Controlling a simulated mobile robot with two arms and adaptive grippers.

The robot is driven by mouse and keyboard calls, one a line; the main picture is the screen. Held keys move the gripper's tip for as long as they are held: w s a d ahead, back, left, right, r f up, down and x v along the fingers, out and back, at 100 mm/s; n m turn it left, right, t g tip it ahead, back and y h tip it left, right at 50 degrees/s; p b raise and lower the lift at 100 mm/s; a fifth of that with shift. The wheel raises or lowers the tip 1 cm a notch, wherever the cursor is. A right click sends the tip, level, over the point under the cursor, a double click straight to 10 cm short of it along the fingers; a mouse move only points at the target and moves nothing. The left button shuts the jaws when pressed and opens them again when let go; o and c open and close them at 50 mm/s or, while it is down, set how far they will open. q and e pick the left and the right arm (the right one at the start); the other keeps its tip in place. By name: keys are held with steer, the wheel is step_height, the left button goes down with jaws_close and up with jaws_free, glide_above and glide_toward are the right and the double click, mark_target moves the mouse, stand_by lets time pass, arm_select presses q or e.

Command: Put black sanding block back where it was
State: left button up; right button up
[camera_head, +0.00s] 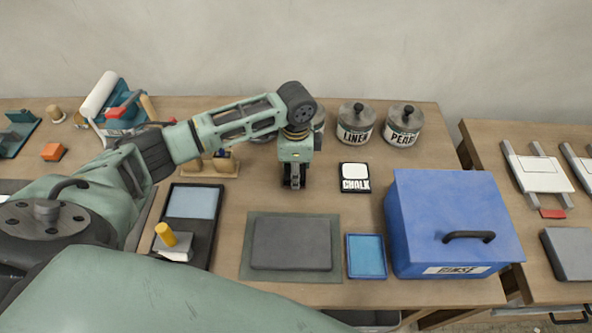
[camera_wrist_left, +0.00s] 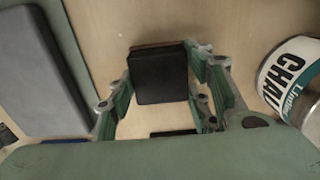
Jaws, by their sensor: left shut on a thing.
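My left gripper (camera_head: 293,184) is over the middle of the table, behind the grey slab. In the left wrist view its fingers are closed on the two sides of the black sanding block (camera_wrist_left: 160,76). In the head view the block is mostly hidden by the gripper. A thin brown edge shows along one side of the block in the wrist view. I cannot tell whether the block touches the tabletop. My right gripper is not in view.
A grey slab (camera_head: 291,243) on a green mat lies in front. A blue box (camera_head: 448,222), blue tray (camera_head: 366,257) and labelled tins (camera_head: 357,125) stand farther right. Bare wood surrounds the gripper.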

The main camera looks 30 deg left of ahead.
arm_select(q)
steer(key=shift+f, duration=0.6)
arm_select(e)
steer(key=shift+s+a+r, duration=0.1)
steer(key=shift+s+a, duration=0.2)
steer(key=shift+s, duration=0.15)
arm_select(q)
steer(key=o, duration=1)
steer(key=shift+f, duration=0.1)
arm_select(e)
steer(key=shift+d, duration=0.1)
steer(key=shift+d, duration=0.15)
arm_select(q)
steer(key=shift+r, duration=0.3)
step_height(320, 180, up, 10)
steer(key=shift+w+r+b, duration=0.1)
steer(key=shift+r+b, duration=0.15)
steer(key=shift+b, duration=0.6)
steer(key=shift+r, duration=0.65)
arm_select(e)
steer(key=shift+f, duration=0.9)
